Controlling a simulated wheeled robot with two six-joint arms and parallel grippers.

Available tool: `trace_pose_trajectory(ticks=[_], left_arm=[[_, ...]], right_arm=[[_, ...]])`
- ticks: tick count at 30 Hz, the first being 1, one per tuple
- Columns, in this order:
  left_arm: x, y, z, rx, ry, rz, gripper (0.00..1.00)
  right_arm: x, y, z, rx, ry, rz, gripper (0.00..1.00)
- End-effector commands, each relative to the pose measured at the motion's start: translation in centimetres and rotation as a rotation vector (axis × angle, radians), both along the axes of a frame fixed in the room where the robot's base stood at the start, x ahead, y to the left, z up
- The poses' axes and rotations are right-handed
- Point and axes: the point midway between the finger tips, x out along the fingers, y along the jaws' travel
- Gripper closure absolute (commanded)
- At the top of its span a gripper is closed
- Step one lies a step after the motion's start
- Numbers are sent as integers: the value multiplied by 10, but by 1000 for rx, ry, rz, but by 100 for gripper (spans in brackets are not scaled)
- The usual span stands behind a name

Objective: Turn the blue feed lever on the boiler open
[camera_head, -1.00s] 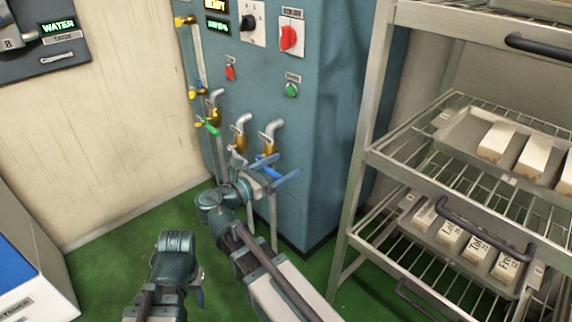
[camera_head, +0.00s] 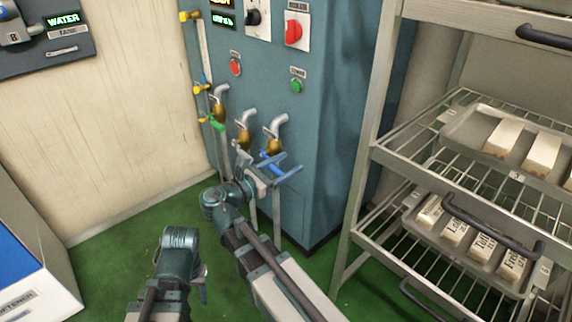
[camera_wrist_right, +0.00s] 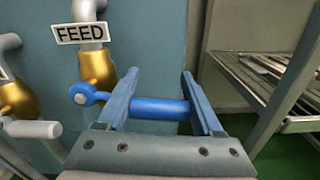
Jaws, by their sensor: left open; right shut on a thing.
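The blue feed lever (camera_wrist_right: 158,109) lies roughly level across the right wrist view, with its round eye at the left, below the FEED label (camera_wrist_right: 80,32) and brass valve (camera_wrist_right: 97,68). My right gripper (camera_wrist_right: 160,88) is shut on it, with one blue finger on each side of the handle's main part. My left gripper (camera_head: 202,285) is low at the left, open, empty and away from the boiler.
Other valves with a green lever (camera_head: 217,124) and yellow handles are close to the left of my right gripper. A metal rack (camera_head: 362,150) with trays stands to the right. A white box (camera_head: 45,290) is at the lower left. Green floor lies between.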

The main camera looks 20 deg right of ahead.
Motion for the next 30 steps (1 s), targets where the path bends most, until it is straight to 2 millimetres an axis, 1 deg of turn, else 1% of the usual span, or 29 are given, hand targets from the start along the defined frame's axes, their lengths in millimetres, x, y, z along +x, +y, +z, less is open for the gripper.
trace_pose_trajectory(ticks=[1,3,6,10,15,22,23,27,28,30], left_arm=[[0,0,-11,0,0,0,50],[0,0,-18,0,0,0,50],[0,0,-25,0,0,0,50],[0,0,-30,0,0,0,50],[0,0,-31,0,0,0,50],[0,0,-31,0,0,0,50],[0,0,-31,0,0,0,50],[0,0,-31,0,0,0,50],[0,0,-31,0,0,0,50],[0,0,-31,0,0,0,50]], right_arm=[[0,0,-11,19,-55,0,100],[1,0,-17,48,-135,0,100],[3,1,-25,84,-234,0,100],[5,2,-30,118,-326,0,100],[5,2,-31,134,-368,0,100],[5,2,-31,134,-367,0,100],[5,2,-31,135,-367,0,31],[5,2,-31,134,-367,0,6],[5,2,-31,134,-367,0,3],[5,2,-31,133,-367,0,3]])
